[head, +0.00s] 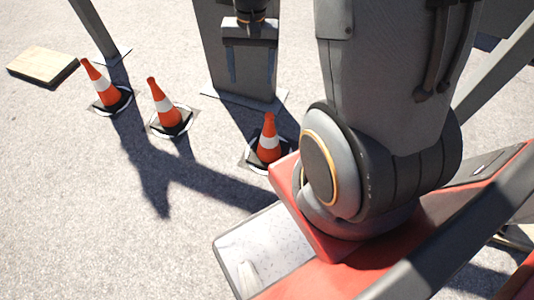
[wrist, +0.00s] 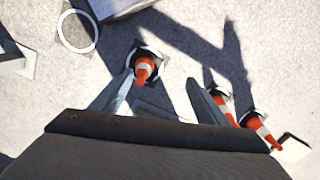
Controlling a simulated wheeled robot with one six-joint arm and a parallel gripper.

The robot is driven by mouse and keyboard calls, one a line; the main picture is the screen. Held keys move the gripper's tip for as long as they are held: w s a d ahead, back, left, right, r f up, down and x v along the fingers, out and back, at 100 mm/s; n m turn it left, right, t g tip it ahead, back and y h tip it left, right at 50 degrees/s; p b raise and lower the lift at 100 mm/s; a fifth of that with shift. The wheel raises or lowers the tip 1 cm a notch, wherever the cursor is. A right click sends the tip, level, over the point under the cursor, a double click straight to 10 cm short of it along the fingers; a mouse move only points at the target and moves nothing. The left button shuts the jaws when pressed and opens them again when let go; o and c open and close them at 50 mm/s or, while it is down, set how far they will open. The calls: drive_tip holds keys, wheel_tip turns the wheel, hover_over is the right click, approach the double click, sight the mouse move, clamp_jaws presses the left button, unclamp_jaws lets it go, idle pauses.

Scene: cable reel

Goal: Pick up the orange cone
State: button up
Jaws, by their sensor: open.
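Three orange cones with white bands and black bases stand upright on the ground in the head view: a left one (head: 101,84), a middle one (head: 164,107) and a right one (head: 268,141). Each base sits within a white ring. My gripper (head: 252,82) is open and empty, pointing down, above and beyond the right cone. In the wrist view, the right cone (wrist: 143,68) shows beyond the fingertips of my gripper (wrist: 160,78), nearer the left finger and not touched. The other two cones (wrist: 222,97) (wrist: 260,130) lie to the right, partly hidden by the gripper.
A wooden board (head: 43,65) lies on the ground at the far left. A grey post (head: 95,28) and a wide grey upright (head: 217,65) stand on foot plates at the back. An empty white ring (wrist: 62,38) lies at the upper left of the wrist view. The left foreground is clear.

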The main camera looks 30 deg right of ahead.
sight(270, 114)
drive_tip(key=w+d+f+m+b, duration=0.2)
drive_tip(key=w+d+f+b, duration=0.1)
drive_tip(key=f, duration=0.8)
drive_tip(key=w+d+f+m+b, duration=0.3)
drive_tip(key=d+f+b, duration=0.2)
drive_tip(key=f, duration=0.7)
drive_tip(key=w+d+f+m+b, duration=0.3)
drive_tip(key=f+b, duration=0.3)
drive_tip(key=f, duration=0.6)
drive_tip(key=shift+w+d+y, duration=0.2)
drive_tip(key=shift+d+y, duration=0.1)
drive_tip(key=shift+d, duration=0.25)
drive_tip(key=shift+f+m+b, duration=0.3)
drive_tip(key=shift+f+b, duration=0.05)
drive_tip(key=shift+f, duration=0.4)
drive_tip(key=f+b, duration=0.1)
drive_tip(key=f, duration=0.3)
drive_tip(key=a+f+b, duration=0.1)
drive_tip(key=f, duration=0.1)
drive_tip(key=shift+s+f+b, duration=0.25)
drive_tip(key=shift+b, duration=0.1)
drive_tip(key=shift+r, duration=0.1)
drive_tip(key=shift+c, duration=0.3)
clamp_jaws()
